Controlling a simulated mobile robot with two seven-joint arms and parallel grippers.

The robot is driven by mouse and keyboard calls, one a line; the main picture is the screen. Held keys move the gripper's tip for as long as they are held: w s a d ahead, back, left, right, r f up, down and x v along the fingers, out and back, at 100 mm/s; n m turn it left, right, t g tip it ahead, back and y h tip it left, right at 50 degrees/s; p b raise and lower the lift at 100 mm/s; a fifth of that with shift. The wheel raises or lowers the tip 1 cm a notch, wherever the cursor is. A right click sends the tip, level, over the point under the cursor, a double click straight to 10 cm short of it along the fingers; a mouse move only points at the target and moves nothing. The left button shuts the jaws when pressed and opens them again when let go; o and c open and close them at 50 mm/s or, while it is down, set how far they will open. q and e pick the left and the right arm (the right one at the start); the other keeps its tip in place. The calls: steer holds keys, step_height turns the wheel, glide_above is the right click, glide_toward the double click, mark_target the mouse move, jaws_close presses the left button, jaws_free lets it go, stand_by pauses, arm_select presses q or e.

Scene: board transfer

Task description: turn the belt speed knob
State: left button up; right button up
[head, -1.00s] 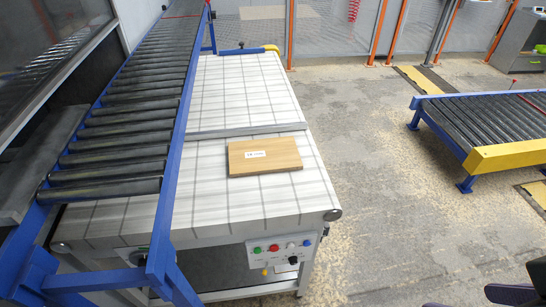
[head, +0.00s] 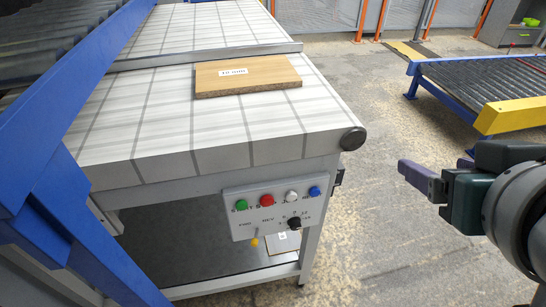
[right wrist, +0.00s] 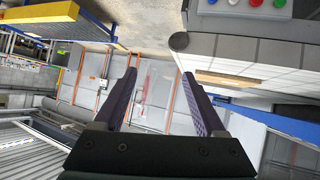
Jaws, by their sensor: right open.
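The belt speed knob (head: 294,222) is a small black dial at the lower right of the grey control panel (head: 246,228), under the white and blue buttons. The panel hangs on the front of the white gridded belt table (head: 120,150). My right gripper (head: 406,172) is to the right of the panel, apart from it, with its fingers pointing left. In the right wrist view its two fingers (right wrist: 165,100) are spread with nothing between them. That view shows the panel's buttons at the top right; the knob is not seen there. My left gripper is not in view.
A wooden board (head: 247,77) with a white label lies on the belt. A blue frame (head: 60,160) and rollers stand at the left. Another roller conveyor (head: 480,88) with a yellow end is at the right. Bare floor (head: 370,110) lies between.

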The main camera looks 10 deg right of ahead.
steer(key=w+a+f+t+b, duration=0.1)
steer(key=w+f+t+b, duration=0.15)
steer(key=f+b, duration=0.8)
steer(key=w+a+f+t+b, duration=0.1)
steer(key=w+f+t+b, duration=0.15)
steer(key=f+b, duration=0.85)
steer(key=n+t+y+b, duration=0.3)
steer(key=y+b, duration=0.2)
steer(key=b, duration=1.9)
glide_toward(296, 228)
steer(key=w+b, duration=0.1)
steer(key=w, duration=0.7)
steer(key=shift+w+a+r, duration=0.1)
steer(key=shift+w+a, duration=0.05)
steer(key=shift+w, duration=0.1)
jaws_close()
